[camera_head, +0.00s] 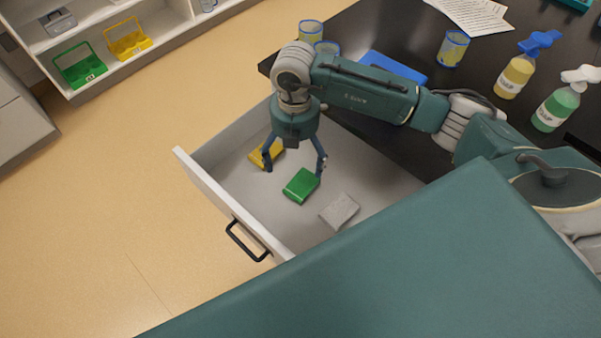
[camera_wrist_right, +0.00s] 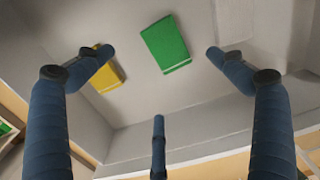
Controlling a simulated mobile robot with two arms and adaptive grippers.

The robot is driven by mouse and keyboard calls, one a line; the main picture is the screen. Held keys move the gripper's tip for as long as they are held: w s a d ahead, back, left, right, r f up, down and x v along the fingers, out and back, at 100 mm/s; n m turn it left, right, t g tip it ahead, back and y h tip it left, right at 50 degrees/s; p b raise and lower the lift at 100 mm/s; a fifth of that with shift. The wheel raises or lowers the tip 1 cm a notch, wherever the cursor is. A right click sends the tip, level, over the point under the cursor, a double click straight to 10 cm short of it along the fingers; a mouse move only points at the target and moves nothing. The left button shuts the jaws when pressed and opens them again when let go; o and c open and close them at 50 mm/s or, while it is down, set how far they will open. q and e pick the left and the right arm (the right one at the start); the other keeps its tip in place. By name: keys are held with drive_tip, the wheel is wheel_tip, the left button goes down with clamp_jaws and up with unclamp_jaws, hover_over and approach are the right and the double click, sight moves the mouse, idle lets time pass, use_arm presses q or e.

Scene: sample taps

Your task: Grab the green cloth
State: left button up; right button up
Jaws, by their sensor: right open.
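The green cloth (camera_head: 300,186) is a folded block lying in the open drawer (camera_head: 236,139), between a yellow cloth (camera_head: 262,156) and a grey cloth (camera_head: 339,211). My right gripper (camera_head: 295,168) is open and empty above the drawer, over the green and yellow cloths. In the right wrist view the green cloth (camera_wrist_right: 166,45) lies beyond the spread fingers (camera_wrist_right: 160,65), between the two upper fingertips and apart from them. The yellow cloth (camera_wrist_right: 108,72) is partly behind the left finger there. My left gripper is not in view.
The drawer's white front with a black handle (camera_head: 246,241) faces lower left. The dark counter (camera_head: 400,22) holds cups, a blue cloth (camera_head: 393,67), papers and two spray bottles (camera_head: 515,75). A white shelf with green (camera_head: 80,68) and yellow caddies stands upper left. Floor on the left is clear.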

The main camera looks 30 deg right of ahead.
sight(298, 181)
wheel_tip(298, 181, down, 2)
drive_tip(key=shift+d+f+b, duration=0.1)
drive_tip(key=shift+d+b, duration=0.05)
drive_tip(key=shift+b, duration=0.55)
drive_tip(key=f+b, duration=0.2)
drive_tip(key=f, duration=0.1)
drive_tip(key=shift+s+a, duration=0.2)
drive_tip(key=shift+s, duration=0.2)
drive_tip(key=shift+w+f+b, duration=0.15)
drive_tip(key=shift+f+b, duration=0.1)
drive_tip(key=shift+b, duration=0.1)
drive_tip(key=f+b, duration=0.3)
drive_tip(key=f, duration=0.1)
drive_tip(key=shift+d+f, duration=0.2)
drive_tip(key=shift+f+b, duration=0.15)
drive_tip(key=shift+b, duration=0.2)
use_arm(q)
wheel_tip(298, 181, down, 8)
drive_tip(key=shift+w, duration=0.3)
use_arm(e)
drive_tip(key=shift+w, duration=0.1)
drive_tip(key=shift+c, duration=1.2)
drive_tip(key=c, duration=0.8)
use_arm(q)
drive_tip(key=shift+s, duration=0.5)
